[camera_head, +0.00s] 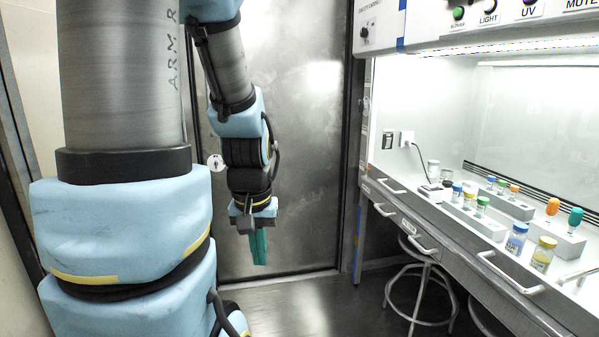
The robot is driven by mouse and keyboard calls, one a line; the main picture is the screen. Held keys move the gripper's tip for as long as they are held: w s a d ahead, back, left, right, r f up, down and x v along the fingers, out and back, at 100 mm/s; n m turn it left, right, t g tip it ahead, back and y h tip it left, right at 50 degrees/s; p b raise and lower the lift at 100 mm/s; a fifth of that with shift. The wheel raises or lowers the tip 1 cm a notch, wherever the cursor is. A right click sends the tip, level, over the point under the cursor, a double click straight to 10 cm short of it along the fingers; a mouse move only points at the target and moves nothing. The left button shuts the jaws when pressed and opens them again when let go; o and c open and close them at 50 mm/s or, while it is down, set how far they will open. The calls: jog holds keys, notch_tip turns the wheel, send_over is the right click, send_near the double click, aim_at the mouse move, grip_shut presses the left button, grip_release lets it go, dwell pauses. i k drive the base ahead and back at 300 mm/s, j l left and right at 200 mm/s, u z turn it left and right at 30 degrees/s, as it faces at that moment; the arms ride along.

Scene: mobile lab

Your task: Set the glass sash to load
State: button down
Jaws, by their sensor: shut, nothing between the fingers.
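The cabinet with the glass sash stands at the right, with a lit white interior (430,95). A narrow edge (500,48) runs along the top of its front opening, just under the control panel. The clear glass itself is hard to make out, so I cannot tell the sash height for sure. My gripper (258,250) hangs pointing down left of the cabinet, in front of a metal door. Its teal fingers are shut and empty, well apart from the cabinet.
The control panel has knobs and labels such as LIGHT (489,6) and UV. Racks and capped vials (516,238) stand on the work surface. Drawer handles (499,274) jut from the front, and a round stool (419,255) stands below. Floor before the metal door (310,170) is clear.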

aim_at(582, 319)
jog(key=z, duration=1.05)
jog(key=i+l, duration=0.1)
jog(key=i, duration=0.6)
jog(key=i+l+u, duration=0.1)
jog(key=u, duration=0.25)
jog(key=i+l+u, duration=0.2)
jog(key=u, duration=0.2)
jog(key=i+l+u, duration=0.35)
jog(key=j+u, duration=0.15)
jog(key=u, duration=0.4)
jog(key=k, duration=0.05)
